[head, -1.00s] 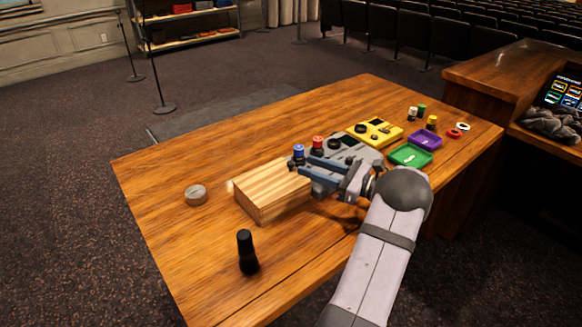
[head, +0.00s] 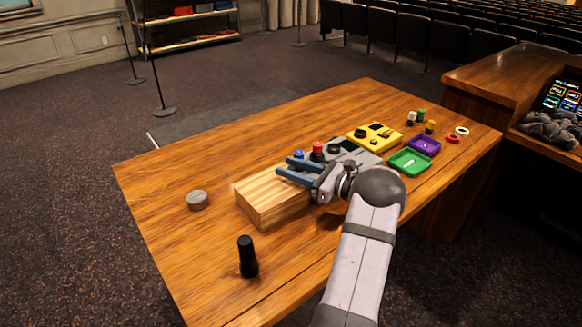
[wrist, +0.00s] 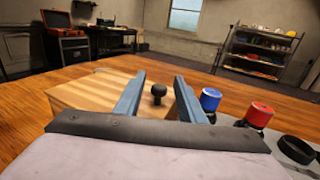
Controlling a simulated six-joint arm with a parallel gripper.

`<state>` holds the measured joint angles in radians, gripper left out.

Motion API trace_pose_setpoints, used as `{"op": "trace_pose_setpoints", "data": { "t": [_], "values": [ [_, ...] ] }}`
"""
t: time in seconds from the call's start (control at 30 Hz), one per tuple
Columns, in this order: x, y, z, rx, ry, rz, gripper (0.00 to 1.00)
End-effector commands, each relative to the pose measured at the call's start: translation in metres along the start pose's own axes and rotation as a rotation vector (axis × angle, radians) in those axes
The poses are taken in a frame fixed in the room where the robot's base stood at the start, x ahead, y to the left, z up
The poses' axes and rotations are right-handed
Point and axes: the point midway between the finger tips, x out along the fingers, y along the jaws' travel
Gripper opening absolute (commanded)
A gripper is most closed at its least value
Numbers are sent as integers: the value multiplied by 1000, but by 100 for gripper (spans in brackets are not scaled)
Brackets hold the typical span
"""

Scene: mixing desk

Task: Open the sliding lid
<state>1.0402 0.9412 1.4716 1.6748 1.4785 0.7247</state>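The striped wooden box (head: 262,202) with its lid lies near the middle of the table in the head view. It also shows ahead in the wrist view (wrist: 82,92). A small black knob (wrist: 158,93) stands up from the box and appears between my two fingers in the wrist view; the head view does not show it clearly. My gripper (head: 283,167) is open, with its blue-grey fingers over the right end of the box. It is not touching the knob as far as I can see. The lid looks shut, though its edge is hard to make out.
Blue-capped (wrist: 209,99) and red-capped (wrist: 259,114) pieces stand right of the box, near a grey device (head: 350,150). A yellow device (head: 374,137), green tray (head: 409,162) and purple tray (head: 424,146) lie farther right. A grey puck (head: 197,201) and black cylinder (head: 247,257) stand left and in front.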

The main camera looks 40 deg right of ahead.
Motion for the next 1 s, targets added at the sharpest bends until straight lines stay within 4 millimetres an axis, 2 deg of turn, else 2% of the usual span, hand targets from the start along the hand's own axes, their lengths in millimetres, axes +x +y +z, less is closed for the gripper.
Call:
{"op": "trace_pose_setpoints", "data": {
  "t": [0.23, 0.27, 0.4, 0.67, 0.77, 1.0],
  "values": [
    [1, 0, 0, 0, 0, 0, 36],
    [1, 0, 0, 0, 0, 0, 31],
    [1, 0, 0, -1, 0, 0, 0],
    [3, 5, 1, -1, 0, 1, 0],
    [9, 16, 2, 1, -1, 4, 0],
    [26, 58, 2, 3, -2, 5, 0]
  ]
}}
